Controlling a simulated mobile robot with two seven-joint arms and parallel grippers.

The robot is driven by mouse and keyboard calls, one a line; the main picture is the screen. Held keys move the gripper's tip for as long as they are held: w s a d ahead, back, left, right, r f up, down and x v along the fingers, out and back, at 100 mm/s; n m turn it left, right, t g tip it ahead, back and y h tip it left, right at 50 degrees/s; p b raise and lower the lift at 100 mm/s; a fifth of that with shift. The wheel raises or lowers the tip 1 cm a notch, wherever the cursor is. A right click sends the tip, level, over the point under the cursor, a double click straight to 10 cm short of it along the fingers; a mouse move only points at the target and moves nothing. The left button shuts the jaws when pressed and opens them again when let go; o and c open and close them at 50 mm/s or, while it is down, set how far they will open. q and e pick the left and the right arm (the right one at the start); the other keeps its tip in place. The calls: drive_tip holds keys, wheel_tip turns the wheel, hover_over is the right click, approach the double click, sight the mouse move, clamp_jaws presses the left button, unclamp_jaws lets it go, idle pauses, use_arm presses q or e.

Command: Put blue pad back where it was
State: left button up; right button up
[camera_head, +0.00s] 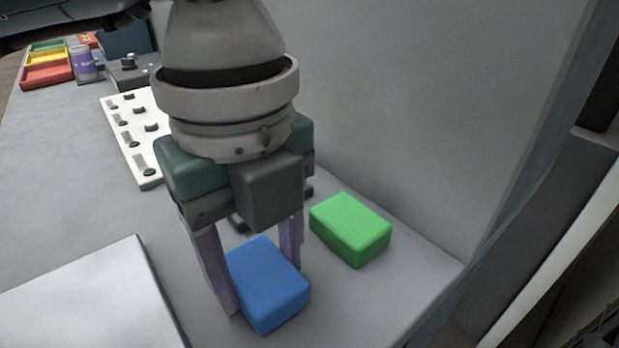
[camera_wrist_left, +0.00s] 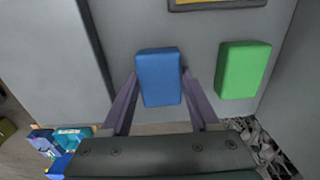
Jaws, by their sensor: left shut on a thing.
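The blue pad (camera_head: 269,284) is a rounded block at the front of the grey bench. My left gripper (camera_head: 262,285) points down at it with its two purple fingers on either side. The gripper is shut on the pad. In the left wrist view the blue pad (camera_wrist_left: 159,77) sits between the fingertips (camera_wrist_left: 160,80). The pad is at or close to the bench surface; I cannot tell whether it touches. My right gripper is not in view.
A green pad (camera_head: 350,228) lies just right of the blue one, near the grey wall. A pale raised plate (camera_head: 90,305) is at front left. A white board with knobs (camera_head: 135,150), a purple can (camera_head: 84,64) and coloured trays (camera_head: 47,70) stand farther back.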

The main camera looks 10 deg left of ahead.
sight(259, 269)
use_arm(q)
drive_tip(key=shift+f, duration=0.1)
drive_tip(key=shift+f, duration=0.15)
drive_tip(key=o, duration=1.2)
drive_tip(key=shift+r, duration=0.45)
wheel_tip(259, 269, up, 12)
drive_tip(key=shift+f+p, duration=0.15)
drive_tip(key=shift+p, duration=0.45)
